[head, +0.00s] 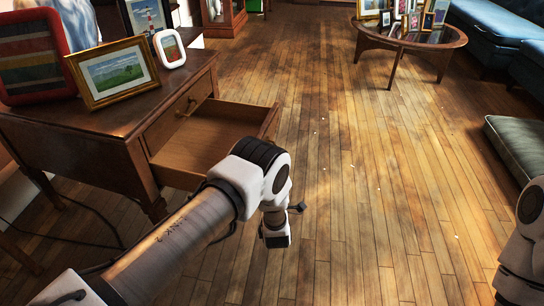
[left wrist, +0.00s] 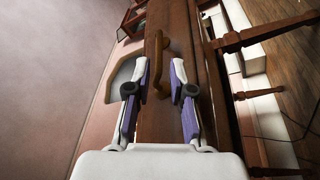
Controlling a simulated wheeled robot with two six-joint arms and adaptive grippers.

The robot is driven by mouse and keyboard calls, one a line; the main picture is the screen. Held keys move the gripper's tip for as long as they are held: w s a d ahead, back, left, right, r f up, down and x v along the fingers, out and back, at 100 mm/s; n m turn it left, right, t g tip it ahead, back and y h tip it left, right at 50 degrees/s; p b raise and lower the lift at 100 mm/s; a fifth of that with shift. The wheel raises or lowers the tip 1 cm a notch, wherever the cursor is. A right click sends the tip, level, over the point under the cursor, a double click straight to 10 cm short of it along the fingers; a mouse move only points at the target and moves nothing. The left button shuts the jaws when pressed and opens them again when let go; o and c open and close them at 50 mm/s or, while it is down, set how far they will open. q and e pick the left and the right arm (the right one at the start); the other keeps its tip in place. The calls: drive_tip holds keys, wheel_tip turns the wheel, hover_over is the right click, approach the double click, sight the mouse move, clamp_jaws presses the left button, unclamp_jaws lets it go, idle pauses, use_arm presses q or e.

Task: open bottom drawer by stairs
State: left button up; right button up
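The wooden table (head: 100,150) at left in the head view has an upper drawer (head: 180,112) that is closed, with a curved handle (head: 188,106). The drawer below it (head: 200,145) is pulled well out, its inside bare; my left arm hides part of its front. In the left wrist view my left gripper (left wrist: 159,72) is open, its two fingers apart. A curved wooden handle (left wrist: 153,58) on a wooden front shows between and beyond the fingertips; I cannot tell which drawer it belongs to, or whether they touch. My right gripper is out of view. No stairs show.
Framed pictures (head: 115,72) stand on the table. A round-ended coffee table (head: 440,38) with more frames stands at the back right, beside blue seats (head: 490,25). A green cushion (head: 520,145) lies at right. The plank floor between is clear.

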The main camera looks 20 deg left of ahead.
use_arm(q)
drive_tip(key=v, duration=0.5)
drive_tip(key=shift+s+d+f, duration=0.15)
drive_tip(key=shift+s, duration=0.2)
